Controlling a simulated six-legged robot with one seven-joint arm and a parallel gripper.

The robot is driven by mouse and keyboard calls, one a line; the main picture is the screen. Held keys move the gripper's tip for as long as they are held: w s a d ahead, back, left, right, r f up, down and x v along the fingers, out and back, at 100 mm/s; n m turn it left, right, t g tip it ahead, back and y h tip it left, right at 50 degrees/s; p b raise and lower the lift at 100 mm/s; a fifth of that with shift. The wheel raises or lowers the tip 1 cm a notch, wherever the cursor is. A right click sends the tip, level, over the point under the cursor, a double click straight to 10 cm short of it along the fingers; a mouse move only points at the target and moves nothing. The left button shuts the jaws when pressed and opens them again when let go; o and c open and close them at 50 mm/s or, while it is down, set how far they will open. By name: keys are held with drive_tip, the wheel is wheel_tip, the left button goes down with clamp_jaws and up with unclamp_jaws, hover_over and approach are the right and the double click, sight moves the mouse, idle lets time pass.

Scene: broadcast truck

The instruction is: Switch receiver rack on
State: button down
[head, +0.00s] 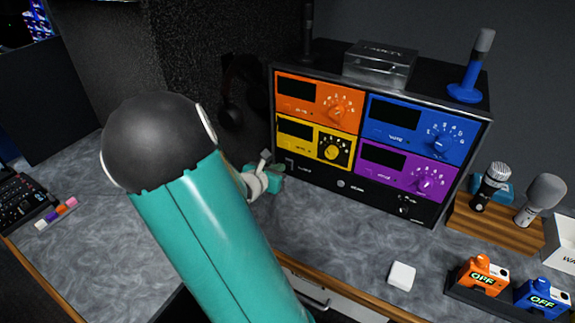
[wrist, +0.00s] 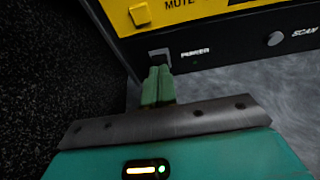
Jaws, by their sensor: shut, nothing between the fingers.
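The receiver rack (head: 355,192) stands on the grey counter, a black case with orange, blue, yellow and purple modules. Their small screens look dark. On its bottom strip at the left is a small rocker switch (wrist: 158,56) marked POWER; it also shows in the head view (head: 290,163). My gripper (wrist: 158,78) is shut and empty, its green fingertips just below and in front of the switch. I cannot tell whether they touch it. The tips partly cover the switch's lower edge. In the head view my gripper (head: 279,170) is at the rack's lower left corner.
A SCAN knob (wrist: 276,38) sits right of the switch. Microphones on a wooden stand (head: 490,222) and orange (head: 482,276) and blue (head: 541,297) packs reading OFF are at the right. A white block (head: 401,275) lies in front. Counter between is clear.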

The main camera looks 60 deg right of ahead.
drive_tip(key=shift+x, duration=1.45)
idle(1.0)
drive_tip(key=v, duration=0.7)
idle(0.5)
idle(0.3)
drive_tip(key=shift+a, duration=0.1)
drive_tip(key=s+a+r+m+t+y, duration=0.1)
drive_tip(key=a+r+m+y, duration=0.3)
drive_tip(key=a, duration=0.8)
drive_tip(key=s+a+r+m+t+y, duration=0.2)
drive_tip(key=a+r+m+y, duration=0.3)
drive_tip(key=a+m, duration=0.3)
drive_tip(key=s+a+r+m+t+y, duration=0.1)
drive_tip(key=s+a+r+m+y, duration=0.3)
drive_tip(key=a, duration=1.2)
drive_tip(key=r+m+y, duration=0.1)
drive_tip(key=m, duration=0.2)
drive_tip(key=shift+a, duration=0.25)
